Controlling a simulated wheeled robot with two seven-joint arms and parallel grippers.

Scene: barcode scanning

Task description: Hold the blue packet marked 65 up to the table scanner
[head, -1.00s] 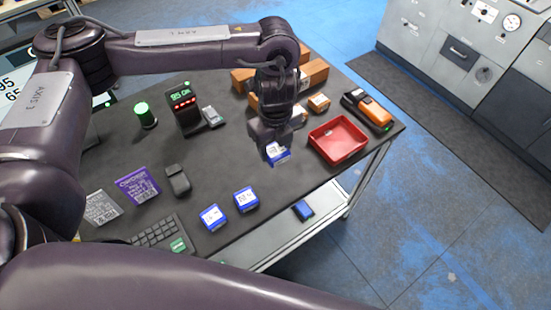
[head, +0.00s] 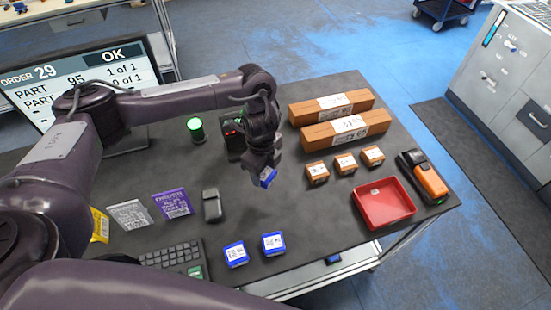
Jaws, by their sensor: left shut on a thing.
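My left gripper (head: 262,166) is shut on a small blue packet (head: 268,177) and holds it above the dark table, in front of the table scanner. The packet's label cannot be read here. The table scanner (head: 232,133) is a dark upright unit with red lights, partly hidden behind my left arm and gripper. A gap shows between packet and scanner. Two other blue packets with white labels, a left one (head: 236,254) and a right one (head: 273,243), lie at the table's front. My right gripper is not in view.
A red tray (head: 384,202) and an orange handheld device (head: 424,178) are at the right. Long cartons (head: 347,129) and several small boxes (head: 345,162) stand behind. A green lamp (head: 196,130) glows left of the scanner. The monitor (head: 110,62) reads OK. The table's middle is clear.

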